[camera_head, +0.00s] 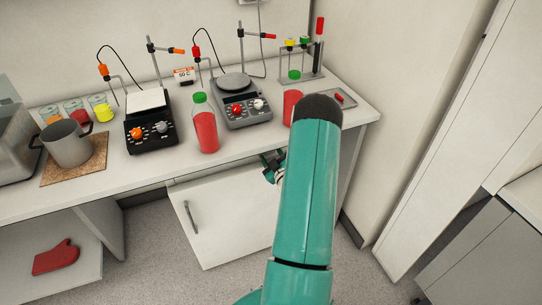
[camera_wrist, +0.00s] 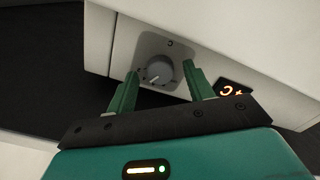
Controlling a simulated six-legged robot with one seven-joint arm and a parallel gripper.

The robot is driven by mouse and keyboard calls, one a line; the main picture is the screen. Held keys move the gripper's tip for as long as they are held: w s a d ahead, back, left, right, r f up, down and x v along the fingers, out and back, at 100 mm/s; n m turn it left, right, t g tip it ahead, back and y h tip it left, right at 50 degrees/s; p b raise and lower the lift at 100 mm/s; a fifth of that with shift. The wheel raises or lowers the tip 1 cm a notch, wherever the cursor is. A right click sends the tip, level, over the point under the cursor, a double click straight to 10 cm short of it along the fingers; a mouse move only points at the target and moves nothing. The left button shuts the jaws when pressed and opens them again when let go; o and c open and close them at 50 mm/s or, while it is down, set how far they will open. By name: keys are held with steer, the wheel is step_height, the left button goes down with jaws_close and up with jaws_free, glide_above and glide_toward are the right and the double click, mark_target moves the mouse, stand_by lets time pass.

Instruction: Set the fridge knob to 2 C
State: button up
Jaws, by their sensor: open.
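The fridge knob (camera_wrist: 160,72) is a round grey dial on a grey plate on the white fridge front, seen in the wrist view. My gripper (camera_wrist: 162,80) is open, with one green finger on each side of the knob in the picture. I cannot tell whether the fingers touch it. A small dark display (camera_wrist: 233,90) with glowing orange characters sits right of the knob; its reading is not clear. In the head view, the white fridge (camera_head: 225,222) stands under the bench, and my arm hides its right side and the knob.
The white bench top (camera_head: 165,164) above the fridge carries a red bottle (camera_head: 206,130), two hotplate devices (camera_head: 150,132) (camera_head: 242,112), a metal pot (camera_head: 67,145) and a tube rack (camera_head: 300,80). A red mitt (camera_head: 55,257) lies on a low shelf. The floor before the fridge is clear.

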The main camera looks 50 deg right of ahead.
steer(key=c, duration=1)
steer(key=shift+o, duration=0.2)
steer(key=shift+m, duration=3)
steer(key=o, duration=1)
steer(key=shift+c, duration=0.2)
